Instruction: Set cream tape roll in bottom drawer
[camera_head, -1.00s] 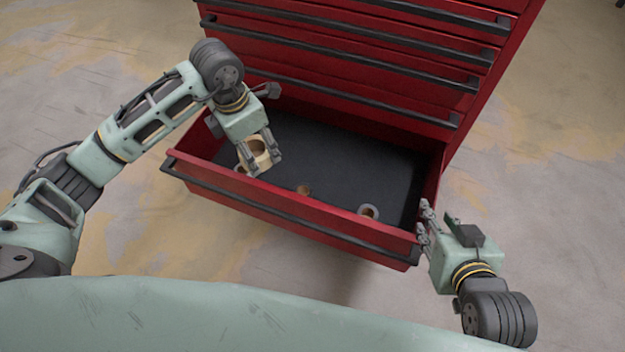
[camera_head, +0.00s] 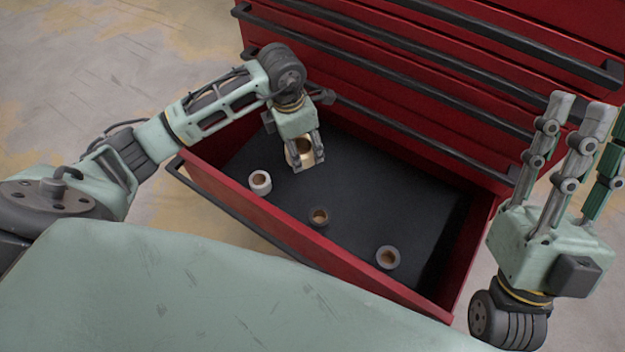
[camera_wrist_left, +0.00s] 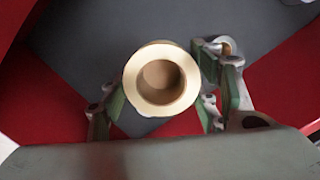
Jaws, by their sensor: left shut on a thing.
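My left gripper (camera_head: 306,162) is shut on the cream tape roll (camera_head: 304,151), with its fingers on either side. The left wrist view shows the roll (camera_wrist_left: 134,80) almost end-on, its hole facing the camera. The roll is inside the outline of the open bottom drawer (camera_head: 350,266), over its dark floor. I cannot tell whether it touches that floor. My right gripper (camera_head: 580,125) is open and empty, its fingers pointing up, to the right of the drawer.
In the drawer are a white roll (camera_head: 260,182), a dark roll with a brown core (camera_head: 319,217) and a grey roll (camera_head: 388,257). Dark floor between and behind them is bare. The red cabinet's closed drawers (camera_head: 420,70) rise behind.

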